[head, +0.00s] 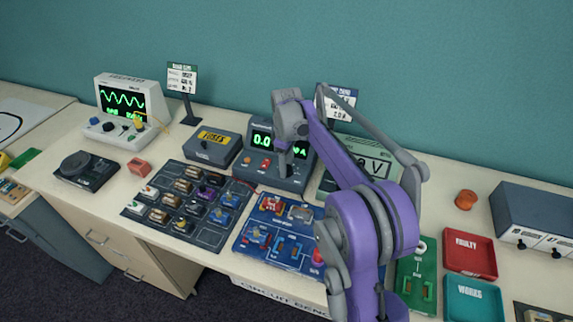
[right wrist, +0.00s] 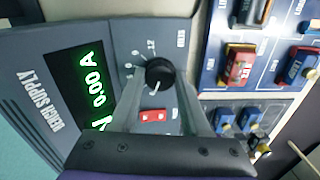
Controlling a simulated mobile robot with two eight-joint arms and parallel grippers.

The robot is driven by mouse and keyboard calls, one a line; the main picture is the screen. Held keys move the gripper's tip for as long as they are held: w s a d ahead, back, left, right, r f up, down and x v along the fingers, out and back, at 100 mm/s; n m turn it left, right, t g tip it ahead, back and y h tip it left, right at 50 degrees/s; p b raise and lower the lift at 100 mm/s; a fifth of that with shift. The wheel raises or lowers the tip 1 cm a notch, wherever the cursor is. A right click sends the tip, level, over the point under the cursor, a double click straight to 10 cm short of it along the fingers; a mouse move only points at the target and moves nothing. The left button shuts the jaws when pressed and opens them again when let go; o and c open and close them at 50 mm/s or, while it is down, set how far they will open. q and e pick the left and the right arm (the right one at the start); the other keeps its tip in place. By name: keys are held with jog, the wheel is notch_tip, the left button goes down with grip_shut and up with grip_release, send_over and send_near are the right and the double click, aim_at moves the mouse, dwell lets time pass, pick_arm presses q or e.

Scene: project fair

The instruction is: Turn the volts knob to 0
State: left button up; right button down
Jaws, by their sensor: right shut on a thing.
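The bench supply (head: 288,182) is a dark grey-blue box with a green lit display (right wrist: 90,88); the display reads 0.00 A in the right wrist view. Its black round knob (right wrist: 158,72) has a white pointer line and scale marks around it. My right gripper (right wrist: 158,80) has its fingers on both sides of the knob and is shut on it. In the head view the right gripper (head: 284,148) reaches down onto the supply's front, and the arm hides the knob and part of the display. My left gripper is not in view.
A red switch (right wrist: 153,115) sits beside the knob on the panel. A blue circuit board (head: 245,238) and a dark component tray (head: 150,228) lie in front of the supply. A dark box with a yellow label (head: 210,152) stands left; a multimeter (head: 370,160) stands right.

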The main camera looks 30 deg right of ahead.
jog(key=shift+n, duration=0.7)
jog(key=shift+c, duration=1.9)
grip_release()
notch_tip(320, 180, up, 11)
jog(key=shift+p, duration=0.45)
jog(key=shift+f, duration=0.2)
